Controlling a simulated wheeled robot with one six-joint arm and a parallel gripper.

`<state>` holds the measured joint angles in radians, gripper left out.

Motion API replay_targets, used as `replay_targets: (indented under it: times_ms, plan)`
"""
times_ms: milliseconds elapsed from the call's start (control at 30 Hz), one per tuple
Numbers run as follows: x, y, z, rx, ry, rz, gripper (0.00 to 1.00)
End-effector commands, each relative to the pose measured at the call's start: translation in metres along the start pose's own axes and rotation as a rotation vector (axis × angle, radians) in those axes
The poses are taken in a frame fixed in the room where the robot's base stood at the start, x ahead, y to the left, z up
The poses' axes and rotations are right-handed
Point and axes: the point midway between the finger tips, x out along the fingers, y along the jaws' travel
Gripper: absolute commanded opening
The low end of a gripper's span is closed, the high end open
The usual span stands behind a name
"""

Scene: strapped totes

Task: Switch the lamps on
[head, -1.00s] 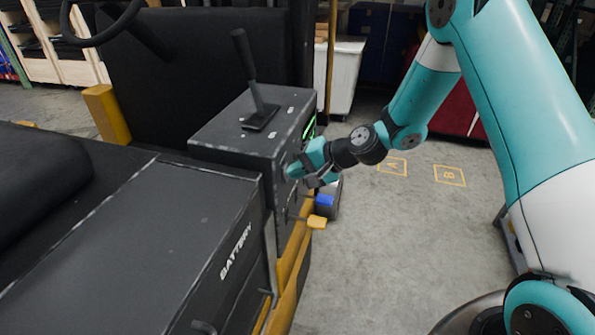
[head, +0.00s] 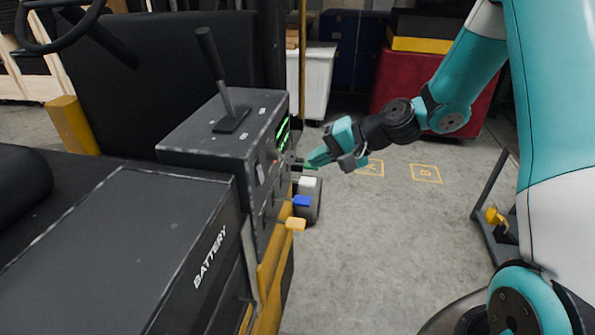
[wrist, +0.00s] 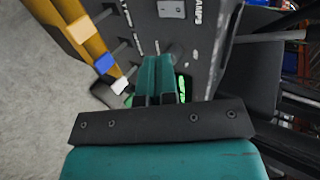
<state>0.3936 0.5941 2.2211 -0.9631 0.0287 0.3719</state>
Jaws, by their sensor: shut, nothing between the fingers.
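A dark console (head: 205,150) on the vehicle has a side panel with switches and a green-lit display (head: 283,133). In the wrist view, a light grey switch (wrist: 171,9) sits at the top edge beside the white lettering "LAMPS" (wrist: 198,14). A pale switch also shows on the panel in the head view (head: 260,173). My gripper (head: 308,163) is close to the right of the panel, near the display. Its fingers (wrist: 158,72) are together and empty, and they hide part of the panel. I cannot tell whether the fingertips touch it.
Levers with yellow (head: 296,224), blue (head: 301,201) and white (head: 307,182) knobs stick out below my gripper. A tall black lever (head: 215,75) stands on the console. A battery box (head: 190,240) lies in front.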

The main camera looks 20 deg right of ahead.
Motion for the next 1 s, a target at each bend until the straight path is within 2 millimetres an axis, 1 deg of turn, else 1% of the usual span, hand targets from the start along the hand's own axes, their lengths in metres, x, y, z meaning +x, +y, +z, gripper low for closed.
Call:
replay_targets:
  times_ms: [33,100,200,567,667,800,900,1000]
  plan:
    - [-0.006,0.001,-0.001,0.0,0.003,-0.001,0.0]
    - [-0.013,0.0,-0.001,0.0,0.002,-0.001,0.0]
    - [-0.018,-0.001,0.0,0.0,0.0,-0.001,0.0]
    - [-0.019,0.0,0.0,0.001,-0.001,-0.002,0.0]
    - [-0.015,0.009,0.0,0.002,0.0,-0.017,0.0]
    - [-0.008,0.027,0.0,0.005,-0.001,-0.068,0.0]
    - [-0.006,0.036,0.0,0.005,-0.001,-0.11,0.0]
    - [-0.006,0.041,0.001,0.004,-0.002,-0.143,0.0]
